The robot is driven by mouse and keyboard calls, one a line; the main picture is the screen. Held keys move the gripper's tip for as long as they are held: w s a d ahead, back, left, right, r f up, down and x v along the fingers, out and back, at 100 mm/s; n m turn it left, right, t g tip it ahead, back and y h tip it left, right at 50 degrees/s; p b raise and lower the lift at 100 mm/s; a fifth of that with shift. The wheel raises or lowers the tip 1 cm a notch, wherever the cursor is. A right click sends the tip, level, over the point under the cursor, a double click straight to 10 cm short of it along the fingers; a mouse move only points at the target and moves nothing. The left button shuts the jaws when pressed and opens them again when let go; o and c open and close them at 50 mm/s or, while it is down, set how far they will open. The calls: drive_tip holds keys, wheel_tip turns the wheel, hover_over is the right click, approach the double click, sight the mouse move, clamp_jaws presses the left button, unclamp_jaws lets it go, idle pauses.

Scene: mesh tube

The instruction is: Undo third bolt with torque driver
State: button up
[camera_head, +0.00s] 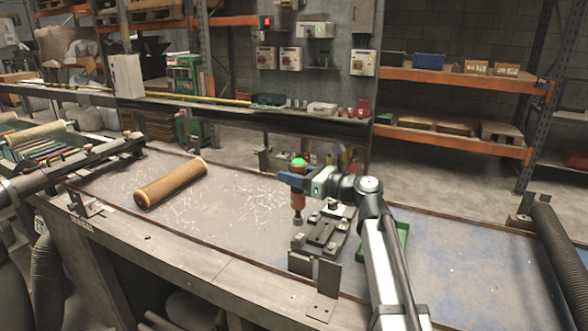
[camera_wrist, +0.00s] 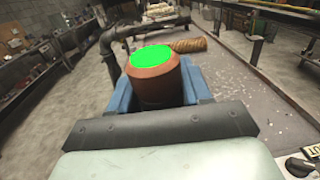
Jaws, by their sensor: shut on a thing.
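The torque driver (camera_head: 298,179) is an upright orange-brown tool with a green top. My gripper (camera_head: 297,177) is shut on it with blue fingers. In the wrist view the driver (camera_wrist: 155,80) stands between the blue fingers, its green top facing the camera. In the head view its lower end (camera_head: 298,217) hangs at the left edge of a dark metal clamp fixture (camera_head: 322,232) on the bench. The bolts are too small to tell apart, and I cannot tell whether the driver tip touches one.
A ribbed tan mesh tube (camera_head: 171,183) lies on the bench (camera_head: 235,235) to the left. A green tray (camera_head: 397,245) sits right of the fixture, partly behind my arm. An upright metal plate (camera_head: 328,276) stands in front. The bench between tube and fixture is mostly clear.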

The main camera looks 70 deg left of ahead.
sight(293, 191)
drive_tip(key=shift+f, duration=2.8)
idle(0.7)
drive_tip(key=shift+d+r, duration=0.1)
drive_tip(key=shift+r, duration=0.1)
idle(0.8)
drive_tip(key=shift+r, duration=3.1)
drive_tip(key=shift+w, duration=0.1)
